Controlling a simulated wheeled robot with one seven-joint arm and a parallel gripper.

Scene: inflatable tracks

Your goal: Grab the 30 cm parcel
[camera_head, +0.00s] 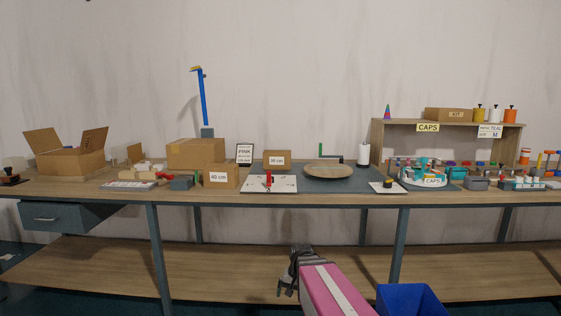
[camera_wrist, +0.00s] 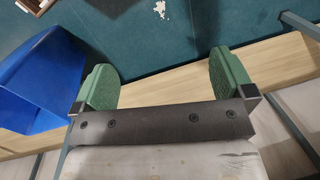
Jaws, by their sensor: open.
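The parcel whose small label seems to read 30 cm (camera_head: 285,154) is a brown cardboard box. It stands on the workbench (camera_head: 345,201) near the middle, behind a white board. A slightly larger box labelled 40 cm (camera_head: 213,183) stands left of it, nearer the front edge. My gripper (camera_wrist: 164,84) shows in the wrist view with its two green fingers wide apart and nothing between them. Below it are the wooden lower shelf and the dark teal floor. It is well away from the parcels, which do not show in the wrist view.
A larger brown box (camera_head: 195,153) and a framed sign (camera_head: 244,153) stand left of the parcel. A wooden round plate (camera_head: 329,171) is to its right. The white board (camera_head: 254,184) with a red item lies in front. A blue bin (camera_head: 410,299) is on the floor.

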